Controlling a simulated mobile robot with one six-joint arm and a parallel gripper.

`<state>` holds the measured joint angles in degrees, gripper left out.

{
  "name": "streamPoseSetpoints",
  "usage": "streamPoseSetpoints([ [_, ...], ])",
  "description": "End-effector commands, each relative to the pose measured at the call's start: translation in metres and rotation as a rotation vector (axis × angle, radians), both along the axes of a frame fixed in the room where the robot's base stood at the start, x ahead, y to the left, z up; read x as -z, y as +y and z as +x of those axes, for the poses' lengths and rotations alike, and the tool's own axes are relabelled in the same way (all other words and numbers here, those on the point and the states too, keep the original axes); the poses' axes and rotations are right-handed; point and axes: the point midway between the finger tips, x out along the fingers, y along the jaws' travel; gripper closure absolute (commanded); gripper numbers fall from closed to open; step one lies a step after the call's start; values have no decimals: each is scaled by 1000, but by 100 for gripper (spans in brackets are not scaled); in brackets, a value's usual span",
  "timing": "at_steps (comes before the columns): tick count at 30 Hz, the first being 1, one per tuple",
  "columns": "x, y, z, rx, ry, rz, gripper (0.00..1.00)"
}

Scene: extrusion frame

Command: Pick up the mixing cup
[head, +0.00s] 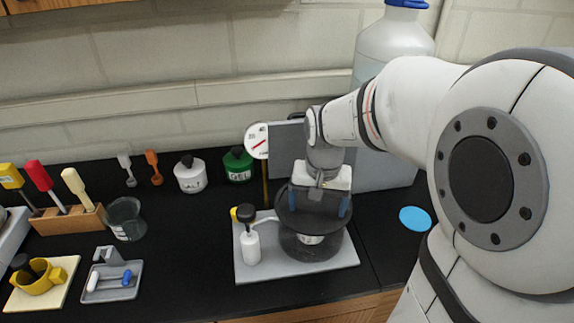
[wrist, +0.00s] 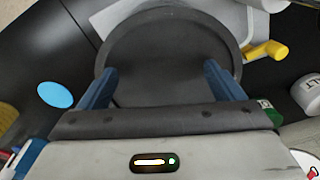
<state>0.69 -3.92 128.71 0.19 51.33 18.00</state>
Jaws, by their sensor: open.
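My gripper (head: 319,206) is open, its two blue fingers pointing down over a dark, round, lidded vessel (head: 308,236). In the wrist view the fingers (wrist: 160,76) stand apart over the vessel's dark round top (wrist: 165,45), with nothing visibly held between them. I cannot tell whether they touch it. A small white patch shows low on the vessel's front. A clear grey cup (head: 125,219) stands on the counter at left. A yellow cup (head: 40,277) with a handle sits on a cream pad at front left. I cannot tell which vessel is the mixing cup.
The vessel and a white pump bottle (head: 250,247) stand on a grey plate (head: 262,274). White (head: 190,177) and green (head: 238,165) jars stand behind. A tray (head: 111,283) and a wooden tool rack (head: 70,219) are at left. A blue disc (head: 415,218) lies at right.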

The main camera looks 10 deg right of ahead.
Motion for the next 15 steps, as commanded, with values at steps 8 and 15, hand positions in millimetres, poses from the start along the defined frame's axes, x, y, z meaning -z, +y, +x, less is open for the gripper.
streamPoseSetpoints([
  [8,25,1,22,65,65,1,12],
  [15,49,2,24,69,74,0,12],
])
